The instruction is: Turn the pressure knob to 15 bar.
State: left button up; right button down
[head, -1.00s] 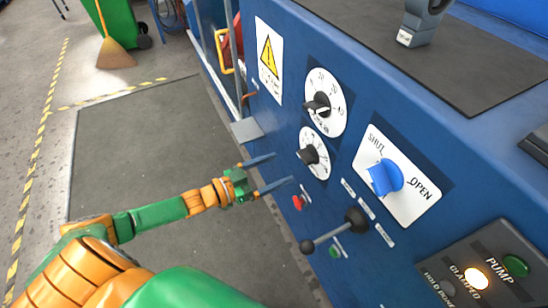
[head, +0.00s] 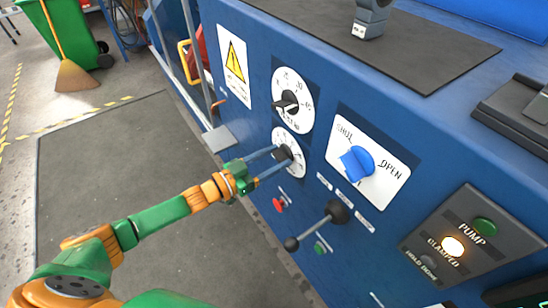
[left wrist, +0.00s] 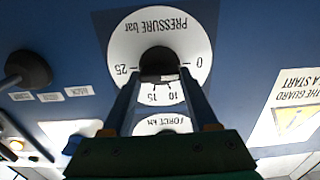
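The pressure knob (head: 281,155) is a black knob on the lower white dial (head: 297,169) of the blue machine front. In the left wrist view the pressure dial (left wrist: 125,45) appears upside down with 0, 10, 15 and 25 readable. The black knob (left wrist: 158,62) sits at its middle; I cannot tell which mark it points to. My left gripper (head: 283,156) has one finger on each side of the knob, with the tips close to its sides. The fingers are apart, and contact is not clear. My right gripper is not in view.
The force dial (head: 303,92) with its black knob is just above. A blue SHUT/OPEN valve handle (head: 357,163) is to the right. A black-knobbed lever (head: 318,226) and a red button (head: 279,205) are below. A small grey plate (head: 219,139) juts out at the left.

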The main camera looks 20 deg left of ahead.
pick_arm(q)
jog(key=c, duration=0.3)
jog(key=shift+m, duration=0.4)
jog(key=m, duration=0.4)
jog(key=shift+s+d+f+m, duration=0.1)
jog(key=shift+m, duration=0.3)
jog(key=m, duration=0.4)
jog(key=shift+f+m+b, duration=0.1)
jog(key=shift+m+b, duration=0.2)
jog(key=m+b, duration=0.1)
jog(key=m, duration=0.5)
jog(key=shift+d+f+b, duration=0.1)
jog(key=shift+f+b, duration=0.05)
jog(key=shift+b, duration=0.15)
jog(key=m+b, duration=0.1)
jog(key=m, duration=0.4)
jog(key=shift+b, duration=0.3)
